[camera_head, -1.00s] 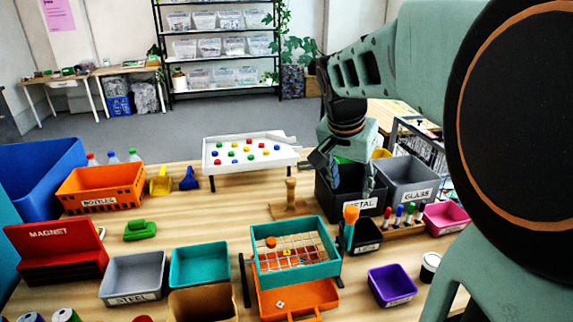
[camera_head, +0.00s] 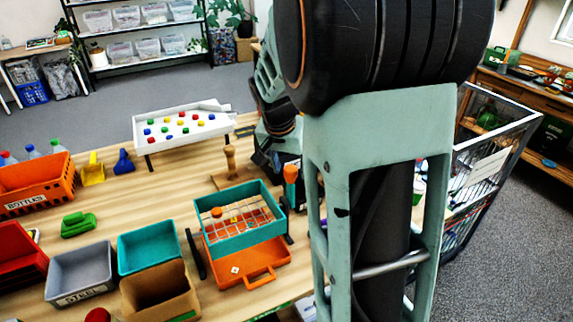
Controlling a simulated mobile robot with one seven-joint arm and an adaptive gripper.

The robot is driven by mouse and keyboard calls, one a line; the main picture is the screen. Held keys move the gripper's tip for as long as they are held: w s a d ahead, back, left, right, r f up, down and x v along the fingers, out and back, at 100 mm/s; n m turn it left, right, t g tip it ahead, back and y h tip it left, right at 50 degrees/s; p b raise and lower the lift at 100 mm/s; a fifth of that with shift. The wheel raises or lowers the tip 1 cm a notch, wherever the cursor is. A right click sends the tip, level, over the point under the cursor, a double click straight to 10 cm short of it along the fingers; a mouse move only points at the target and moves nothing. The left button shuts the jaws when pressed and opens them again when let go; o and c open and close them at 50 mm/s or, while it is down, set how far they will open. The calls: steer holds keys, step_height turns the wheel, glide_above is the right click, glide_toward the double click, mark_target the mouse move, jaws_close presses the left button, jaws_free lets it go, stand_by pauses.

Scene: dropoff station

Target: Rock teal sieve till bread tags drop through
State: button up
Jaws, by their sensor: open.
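The teal sieve (camera_head: 250,235), a teal frame with a wire grid, sits over an orange tray (camera_head: 262,259) on the table. An orange round piece (camera_head: 217,212) and small orange and yellow bits lie on the grid; I cannot tell which are bread tags. A small pale piece (camera_head: 235,271) lies in the orange tray. My gripper (camera_head: 272,162) is behind the sieve, up and to its right, apart from it as far as I can see. It is open, its fingers dark and partly hidden by my arm.
An orange-topped tool (camera_head: 290,180) stands right beside the sieve. A wooden peg stand (camera_head: 230,160) is behind it. A teal bin (camera_head: 150,244), cardboard box (camera_head: 158,293) and grey STEEL bin (camera_head: 80,275) are left. A white peg tray (camera_head: 183,135) stands behind. My arm hides the right side.

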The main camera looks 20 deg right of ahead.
steer(key=shift+c, duration=0.3)
jaws_close()
